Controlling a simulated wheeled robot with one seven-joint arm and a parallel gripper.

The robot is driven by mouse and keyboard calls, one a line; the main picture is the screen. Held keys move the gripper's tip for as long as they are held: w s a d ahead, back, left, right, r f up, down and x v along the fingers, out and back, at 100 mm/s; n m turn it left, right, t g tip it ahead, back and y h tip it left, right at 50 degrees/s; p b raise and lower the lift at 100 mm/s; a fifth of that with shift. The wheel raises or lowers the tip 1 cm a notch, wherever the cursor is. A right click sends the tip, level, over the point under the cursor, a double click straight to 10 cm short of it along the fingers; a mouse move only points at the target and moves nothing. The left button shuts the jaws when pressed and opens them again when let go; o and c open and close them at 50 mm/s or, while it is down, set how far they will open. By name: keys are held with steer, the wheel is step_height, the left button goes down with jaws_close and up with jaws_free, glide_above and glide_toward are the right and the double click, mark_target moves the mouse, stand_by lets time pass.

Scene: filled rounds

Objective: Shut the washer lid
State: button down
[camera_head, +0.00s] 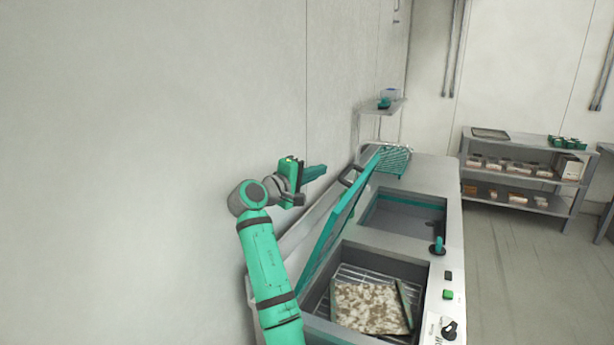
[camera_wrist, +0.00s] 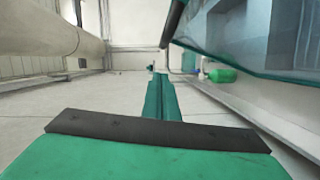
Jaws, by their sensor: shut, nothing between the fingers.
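The washer lid (camera_head: 338,222) is a long teal-edged panel standing open and steeply tilted along the left side of the washer (camera_head: 452,210). A dark curved handle (camera_head: 352,176) shows by its upper end. In the wrist view the lid (camera_wrist: 255,38) fills the upper right as a bluish, see-through panel. My gripper (camera_head: 318,171) is shut and empty, to the left of the lid's upper part and apart from it. In the wrist view its fingers (camera_wrist: 158,82) are together, left of the lid's edge. The open basin (camera_head: 330,288) below holds a wire rack and a brown-stained slab (camera_head: 370,305).
A second, empty-looking basin (camera_head: 405,220) lies behind the first. A teal wire basket (camera_head: 392,160) stands at the counter's far end. The wall (camera_head: 200,90) is close on my arm's left. A shelf unit (camera_head: 520,170) with boxes stands far right, with clear floor (camera_head: 510,260) before it.

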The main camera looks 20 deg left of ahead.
steer(key=shift+w+d+f, duration=0.1)
steer(key=shift+w+d, duration=0.15)
steer(key=shift+d, duration=0.4)
steer(key=shift+w+d+f, duration=0.1)
steer(key=shift+w+d, duration=0.2)
steer(key=shift+d, duration=0.35)
steer(key=shift+w+d+f, duration=0.1)
steer(key=shift+w+d, duration=0.15)
steer(key=shift+d, duration=0.4)
